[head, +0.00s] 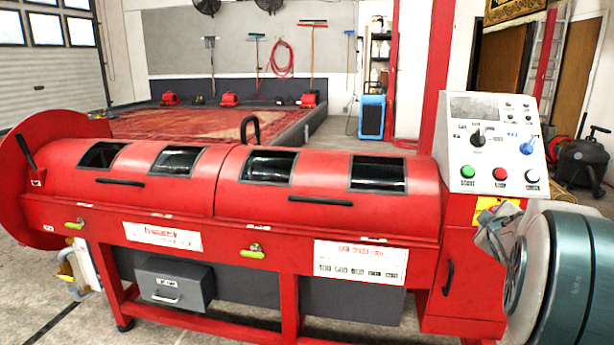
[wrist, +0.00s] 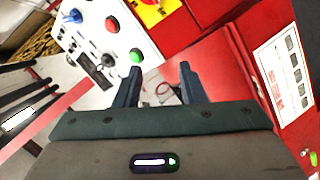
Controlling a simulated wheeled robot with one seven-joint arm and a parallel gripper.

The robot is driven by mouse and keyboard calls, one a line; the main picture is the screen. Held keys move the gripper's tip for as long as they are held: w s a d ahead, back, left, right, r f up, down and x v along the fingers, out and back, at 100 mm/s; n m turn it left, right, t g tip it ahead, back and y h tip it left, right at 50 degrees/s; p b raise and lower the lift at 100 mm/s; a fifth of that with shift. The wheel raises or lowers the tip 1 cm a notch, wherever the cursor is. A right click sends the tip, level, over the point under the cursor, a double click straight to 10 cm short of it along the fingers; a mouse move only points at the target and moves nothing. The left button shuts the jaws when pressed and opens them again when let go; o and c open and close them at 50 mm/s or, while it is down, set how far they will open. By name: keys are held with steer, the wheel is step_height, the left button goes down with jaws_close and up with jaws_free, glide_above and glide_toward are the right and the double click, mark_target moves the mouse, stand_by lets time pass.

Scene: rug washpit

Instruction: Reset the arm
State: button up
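My gripper shows in the wrist view (wrist: 159,70) with its two dark fingers apart and nothing between them. In the head view my arm's end is at the lower right, in front of the right end of the red machine (head: 230,210); the fingers are not clear there. In the wrist view the control panel (wrist: 105,45) lies beyond and left of the fingers, and the red machine's cover (wrist: 228,75) lies to the right. I cannot tell the exact gap, but no contact shows.
The control panel (head: 495,140) with a black knob, a blue switch and several buttons stands above the machine's right end. A grey drawer (head: 175,285) sits under the machine. Behind are a red rug (head: 180,122), a blue unit (head: 372,115) and a black vacuum (head: 583,160).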

steer(key=s+a+r+m+g+y+p, duration=0.25)
steer(key=s+a+p, duration=0.3)
steer(key=a, duration=0.35)
steer(key=s+a+r+m+g+y+p, duration=0.1)
steer(key=s+a+r+m+g+p, duration=0.3)
steer(key=s+a, duration=0.4)
steer(key=s+a+m+g+y+p, duration=0.1)
steer(key=s+a+g+p, duration=0.3)
steer(key=s+a+p, duration=0.4)
steer(key=s+a+y, duration=0.1)
steer(key=s+a, duration=0.4)
steer(key=s, duration=0.3)
steer(key=shift+r+p, duration=0.35)
steer(key=shift+r, duration=0.05)
steer(key=shift+y, duration=0.25)
